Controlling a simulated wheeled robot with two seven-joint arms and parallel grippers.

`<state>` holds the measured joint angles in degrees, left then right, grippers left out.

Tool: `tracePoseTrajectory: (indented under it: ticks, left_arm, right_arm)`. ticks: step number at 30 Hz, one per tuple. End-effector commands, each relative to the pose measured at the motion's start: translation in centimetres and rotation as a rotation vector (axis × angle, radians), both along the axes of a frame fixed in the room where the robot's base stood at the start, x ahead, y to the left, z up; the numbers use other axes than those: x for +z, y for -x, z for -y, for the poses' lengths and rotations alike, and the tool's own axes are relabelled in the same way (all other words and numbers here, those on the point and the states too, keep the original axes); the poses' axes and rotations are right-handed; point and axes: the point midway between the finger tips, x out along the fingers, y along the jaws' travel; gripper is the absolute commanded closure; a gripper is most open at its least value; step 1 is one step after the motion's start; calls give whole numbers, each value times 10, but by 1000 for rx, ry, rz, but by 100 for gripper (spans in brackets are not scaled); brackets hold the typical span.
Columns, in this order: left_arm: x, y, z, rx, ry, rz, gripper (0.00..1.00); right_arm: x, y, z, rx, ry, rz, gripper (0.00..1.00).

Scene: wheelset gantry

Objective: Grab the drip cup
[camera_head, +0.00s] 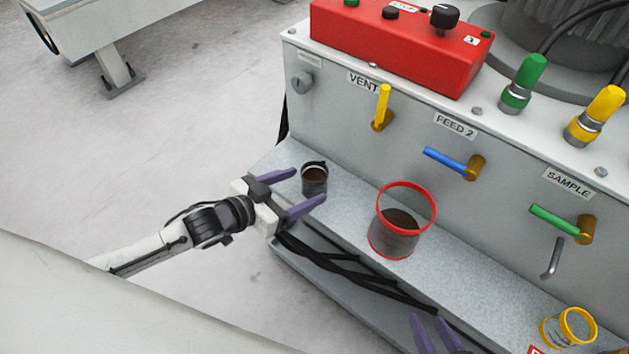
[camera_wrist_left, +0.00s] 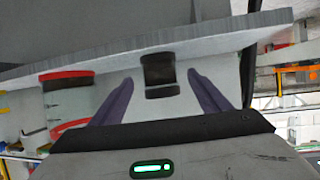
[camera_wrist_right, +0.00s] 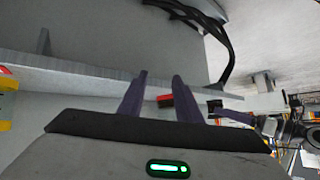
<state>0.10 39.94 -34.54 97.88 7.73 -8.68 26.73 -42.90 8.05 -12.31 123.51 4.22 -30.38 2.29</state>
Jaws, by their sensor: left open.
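A small dark grey cup (camera_head: 314,184) with brown contents stands upright on the grey ledge below the VENT valve. It also shows in the left wrist view (camera_wrist_left: 159,78), between the purple fingers. My left gripper (camera_head: 308,187) is open, its fingertips pointing at this cup and close to either side of it; I cannot tell whether they touch it. Two other cups stand on the ledge: a larger red-rimmed one (camera_head: 393,243) and a yellow-rimmed one (camera_head: 552,333). My right gripper (camera_head: 435,330) is at the bottom edge, its fingers apart with nothing seen held; its wrist view (camera_wrist_right: 159,77) shows the gap.
The ledge (camera_head: 350,212) runs along the grey cabinet. Yellow (camera_head: 381,106), blue (camera_head: 450,161) and green (camera_head: 556,219) valve handles stick out above it. Black cables (camera_head: 345,268) hang below the ledge's front edge.

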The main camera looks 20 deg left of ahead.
Motion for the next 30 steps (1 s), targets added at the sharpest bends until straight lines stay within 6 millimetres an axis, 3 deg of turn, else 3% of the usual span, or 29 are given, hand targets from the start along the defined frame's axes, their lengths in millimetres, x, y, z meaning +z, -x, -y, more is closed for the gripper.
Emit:
tracePoseTrajectory:
  ticks: [9, 18, 20, 27, 30]
  left_arm:
    - [-18, -36, 19, -1, 3, 2, 30]
    - [-19, -41, 22, -1, 0, 0, 30]
    - [-19, -41, 22, -1, 1, -1, 37]
    - [-19, -40, 22, -1, 0, 0, 78]
    - [-19, -41, 22, -1, 1, 2, 78]
  right_arm:
    - [-11, 1, -3, -4, -19, -3, 69]
    - [-7, -4, -5, -1, -20, 1, 69]
    - [-7, -4, -5, -1, -20, 1, 69]
    - [-8, -3, -5, 0, -21, 1, 69]
    - [-7, -3, -5, 0, -21, 1, 69]
